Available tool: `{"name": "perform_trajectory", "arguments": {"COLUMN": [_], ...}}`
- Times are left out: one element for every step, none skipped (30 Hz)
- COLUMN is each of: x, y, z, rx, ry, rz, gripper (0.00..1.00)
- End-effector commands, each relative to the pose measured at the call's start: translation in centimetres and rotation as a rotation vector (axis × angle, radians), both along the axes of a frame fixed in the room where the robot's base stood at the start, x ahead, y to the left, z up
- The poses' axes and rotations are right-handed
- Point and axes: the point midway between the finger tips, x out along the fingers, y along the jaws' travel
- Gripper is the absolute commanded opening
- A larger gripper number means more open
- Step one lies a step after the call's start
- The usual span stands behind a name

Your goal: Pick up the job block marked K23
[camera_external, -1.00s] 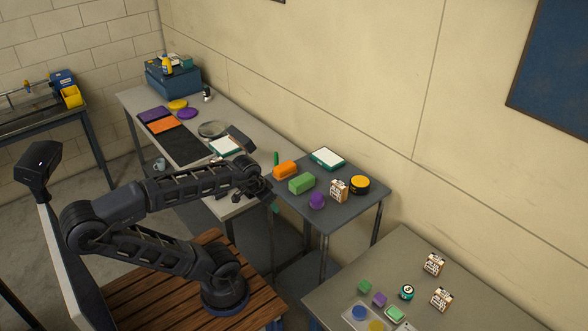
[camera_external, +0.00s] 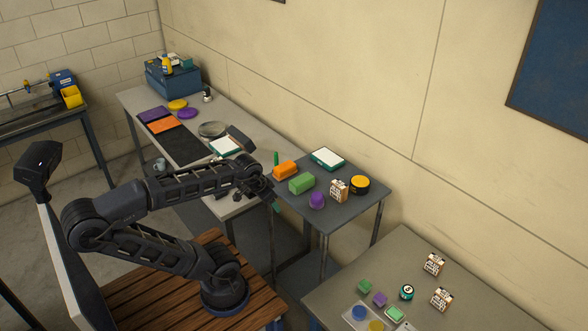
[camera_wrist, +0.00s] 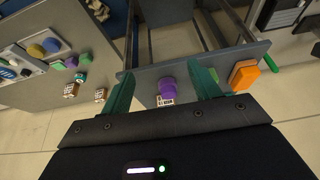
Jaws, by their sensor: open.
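Several white-and-brown job blocks show; their marks are too small to read, so I cannot tell which is K23. Two others stand on the right table, an upper one (camera_external: 434,265) and a lower one (camera_external: 441,299); two blocks also show at left in the wrist view (camera_wrist: 71,89). My gripper (camera_external: 273,204) is open and empty near the middle table's left edge. Its teal fingers (camera_wrist: 160,76) flank the view of the purple piece, apart from it.
The middle table also holds a purple piece (camera_external: 317,200), a green block (camera_external: 301,183), an orange block (camera_external: 285,170), a yellow-topped black disc (camera_external: 360,184) and a white-topped tray (camera_external: 327,158).

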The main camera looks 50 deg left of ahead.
Motion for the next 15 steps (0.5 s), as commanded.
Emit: {"name": "perform_trajectory", "arguments": {"x": [0.7,1.1,1.9,2.6,3.3,4.3,5.1,5.9,6.9,7.7,8.5,9.5,10.3,11.1,12.2], "y": [-0.2,-0.4,-0.7,-1.0,-1.3,-1.7,-2.0,-2.4,-2.9,-3.3,-3.7,-4.2,-4.6,-5.1,-5.7], "z": [0.3,0.5,0.7,1.0,1.3,1.6,1.8,2.0,2.3,2.5,2.6,2.8,2.9,3.0,3.2], "rx": [0.006,0.01,0.019,0.025,0.033,0.042,0.048,0.056,0.065,0.071,0.077,0.085,0.09,0.096,0.103], "ry": [0.004,0.007,0.011,0.014,0.017,0.02,0.024,0.027,0.031,0.034,0.037,0.041,0.044,0.047,0.05], "rz": [-0.014,-0.026,-0.046,-0.063,-0.082,-0.108,-0.128,-0.149,-0.178,-0.199,-0.22,-0.248,-0.269,-0.29,-0.319], "gripper": [0.62,0.62,0.62,0.62,0.62,0.62,0.62,0.62,0.62,0.62,0.62,0.62,0.62,0.62,0.62]}}
